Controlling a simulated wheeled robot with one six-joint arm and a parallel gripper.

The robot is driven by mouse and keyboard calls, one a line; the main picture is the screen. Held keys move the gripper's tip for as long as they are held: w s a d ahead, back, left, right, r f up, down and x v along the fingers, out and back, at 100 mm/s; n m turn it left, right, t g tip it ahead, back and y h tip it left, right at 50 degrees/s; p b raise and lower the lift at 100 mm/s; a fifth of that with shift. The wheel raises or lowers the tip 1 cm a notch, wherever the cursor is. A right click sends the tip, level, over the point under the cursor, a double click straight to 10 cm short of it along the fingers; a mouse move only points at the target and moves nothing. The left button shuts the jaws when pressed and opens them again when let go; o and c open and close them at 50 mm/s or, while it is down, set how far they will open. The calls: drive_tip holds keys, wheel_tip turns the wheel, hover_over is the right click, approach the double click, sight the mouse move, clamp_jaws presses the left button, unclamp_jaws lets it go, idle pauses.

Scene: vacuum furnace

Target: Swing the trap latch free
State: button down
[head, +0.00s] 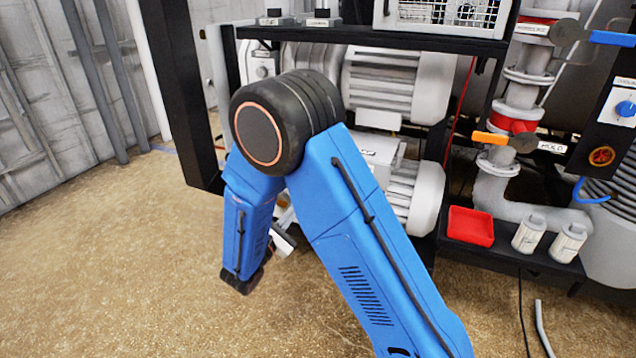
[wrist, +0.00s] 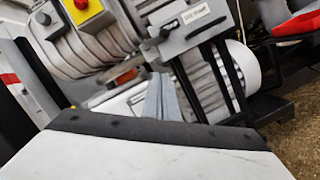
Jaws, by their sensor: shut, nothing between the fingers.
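My gripper (wrist: 168,92) shows in the wrist view as narrow grey fingers close together, with nothing seen between them. They point towards the pump machinery. In the head view my blue arm hides most of it; a pale part (head: 284,240) shows beside the arm. A grey box with a label (wrist: 192,32) and a dark knob lies just beyond the fingers in the wrist view; the grey box (head: 383,150) also shows in the head view, partly behind my arm. I cannot tell which part is the trap latch. No contact with the fingers is clear.
Grey cylindrical pumps (head: 392,82) sit in a black frame. A red tray (head: 471,226) and two pale canisters (head: 529,233) stand on the low shelf at right. Pipes with an orange-handled valve (head: 490,138) rise behind. The floor at left is clear.

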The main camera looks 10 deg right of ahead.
drive_tip(key=w+d+r, duration=0.5)
drive_tip(key=d, duration=0.3)
drive_tip(key=shift+w+d, duration=0.3)
drive_tip(key=shift+d, duration=0.1)
drive_tip(key=shift+r, duration=0.1)
